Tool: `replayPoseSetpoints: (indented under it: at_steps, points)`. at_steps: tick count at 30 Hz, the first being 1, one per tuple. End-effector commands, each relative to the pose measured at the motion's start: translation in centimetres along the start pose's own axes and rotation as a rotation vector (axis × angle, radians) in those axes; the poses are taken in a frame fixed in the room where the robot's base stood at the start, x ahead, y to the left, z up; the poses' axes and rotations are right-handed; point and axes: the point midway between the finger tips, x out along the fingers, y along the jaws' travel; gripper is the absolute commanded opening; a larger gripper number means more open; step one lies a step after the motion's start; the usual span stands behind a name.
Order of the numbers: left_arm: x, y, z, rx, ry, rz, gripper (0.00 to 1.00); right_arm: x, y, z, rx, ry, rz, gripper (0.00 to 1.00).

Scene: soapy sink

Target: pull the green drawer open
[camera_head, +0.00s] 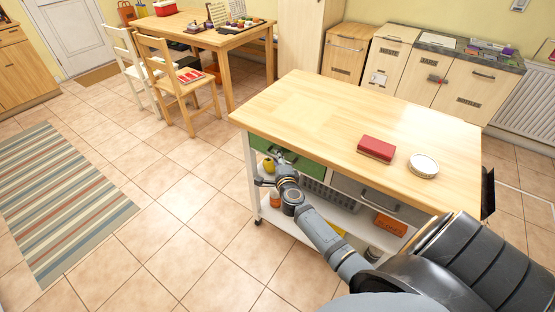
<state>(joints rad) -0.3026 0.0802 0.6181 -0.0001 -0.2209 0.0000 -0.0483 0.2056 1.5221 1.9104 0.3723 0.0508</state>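The green drawer (310,167) sits under the left end of the wooden tabletop of the cart, and its front looks flush with the cart. Its dark handle shows in part behind my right gripper (274,168). My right arm reaches in from the lower right, and the gripper is at the drawer front, close to the handle. I cannot tell whether the fingers touch the handle or are open or shut. My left gripper is not in view.
A grey drawer (352,188) is right of the green one. A red box (376,149) and a round tin (423,165) stand on the tabletop (330,115). The lower shelf holds several items, including an orange box (390,225).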

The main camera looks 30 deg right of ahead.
Motion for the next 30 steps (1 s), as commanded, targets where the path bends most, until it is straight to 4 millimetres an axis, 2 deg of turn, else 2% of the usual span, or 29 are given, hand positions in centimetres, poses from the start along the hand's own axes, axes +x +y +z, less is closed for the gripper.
replayPoseSetpoints:
  at_steps: [8, 13, 30]
  points:
    - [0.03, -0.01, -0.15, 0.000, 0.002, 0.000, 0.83, 0.25, 0.02, -0.03, -0.001, 0.000, 0.001, 0.21]
    - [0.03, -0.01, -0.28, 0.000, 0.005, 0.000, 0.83, 0.23, 0.02, -0.03, -0.001, 0.000, 0.001, 0.00]
    - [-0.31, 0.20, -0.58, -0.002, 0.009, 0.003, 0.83, 0.18, -0.01, 0.00, 0.001, 0.000, 0.003, 0.00]
